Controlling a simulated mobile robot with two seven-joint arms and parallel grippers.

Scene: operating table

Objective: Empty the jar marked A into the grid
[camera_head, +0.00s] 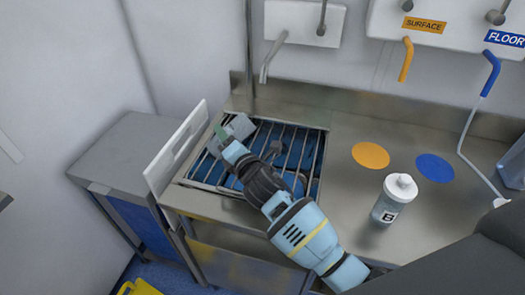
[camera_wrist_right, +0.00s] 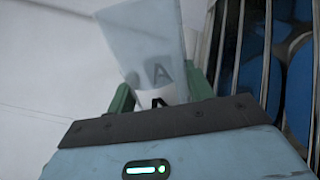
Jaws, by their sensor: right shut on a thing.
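My right gripper (camera_head: 228,136) is shut on the jar marked A (camera_head: 241,126) above the left back part of the metal grid (camera_head: 290,150). In the right wrist view, the jar (camera_wrist_right: 148,45) is pale and translucent, with a black A on it, between the green fingers of the gripper (camera_wrist_right: 160,92). The jar looks tilted in the head view. I cannot tell whether anything is inside it or flowing out. The bars of the grid (camera_wrist_right: 268,60) show at the right of the wrist view, with blue below them. My left gripper is out of view.
A white-capped jar marked B (camera_head: 391,203) stands on the steel counter to the right. An orange disc (camera_head: 370,155) and a blue disc (camera_head: 434,167) lie behind it. A white upright panel (camera_head: 176,150) borders the grid's left side. A tap (camera_head: 270,62) hangs behind the grid.

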